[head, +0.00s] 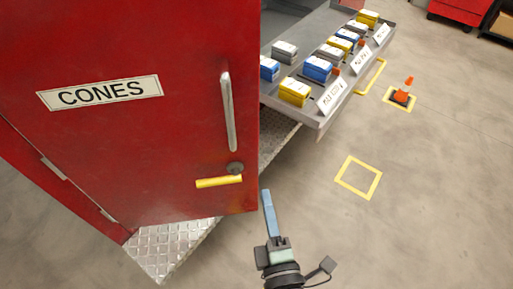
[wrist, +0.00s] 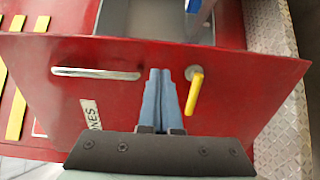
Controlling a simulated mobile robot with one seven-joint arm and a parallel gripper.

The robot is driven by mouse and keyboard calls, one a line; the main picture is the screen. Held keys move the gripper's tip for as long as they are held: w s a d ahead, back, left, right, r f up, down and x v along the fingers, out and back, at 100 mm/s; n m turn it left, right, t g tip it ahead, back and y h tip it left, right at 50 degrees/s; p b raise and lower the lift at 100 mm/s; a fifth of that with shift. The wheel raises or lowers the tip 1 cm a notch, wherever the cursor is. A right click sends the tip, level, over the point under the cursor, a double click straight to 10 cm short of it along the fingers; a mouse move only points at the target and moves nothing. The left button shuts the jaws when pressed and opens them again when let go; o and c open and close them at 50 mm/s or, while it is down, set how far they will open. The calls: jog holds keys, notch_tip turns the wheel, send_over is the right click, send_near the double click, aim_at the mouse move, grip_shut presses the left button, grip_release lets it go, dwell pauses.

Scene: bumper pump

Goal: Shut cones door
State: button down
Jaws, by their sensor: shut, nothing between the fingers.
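The red cones door (head: 120,140) stands open at the left in the head view, with a white CONES label (head: 100,92). It carries a silver bar handle (head: 228,112) and a yellow lever (head: 219,181) below it. My gripper (head: 266,193) is shut and empty, just right of the door's lower free corner. In the wrist view the shut fingers (wrist: 160,72) lie across the door face (wrist: 60,95), between the bar handle (wrist: 95,73) and the yellow lever (wrist: 195,92). I cannot tell whether the fingertips touch the door.
A grey pull-out tray (head: 318,122) with several blue, yellow and grey boxes stands beyond the door. A metal tread-plate step (head: 170,250) lies below the door. An orange cone (head: 404,92) stands in a yellow floor square. Another yellow square (head: 358,178) is empty.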

aim_at(254, 142)
jog(key=w, duration=0.4)
jog(key=w+a, duration=0.1)
jog(key=w, duration=0.3)
jog(key=w+a, duration=0.1)
jog(key=w, duration=0.3)
jog(key=shift+w+a, duration=0.15)
jog(key=shift+w, duration=0.15)
jog(key=shift+w, duration=0.1)
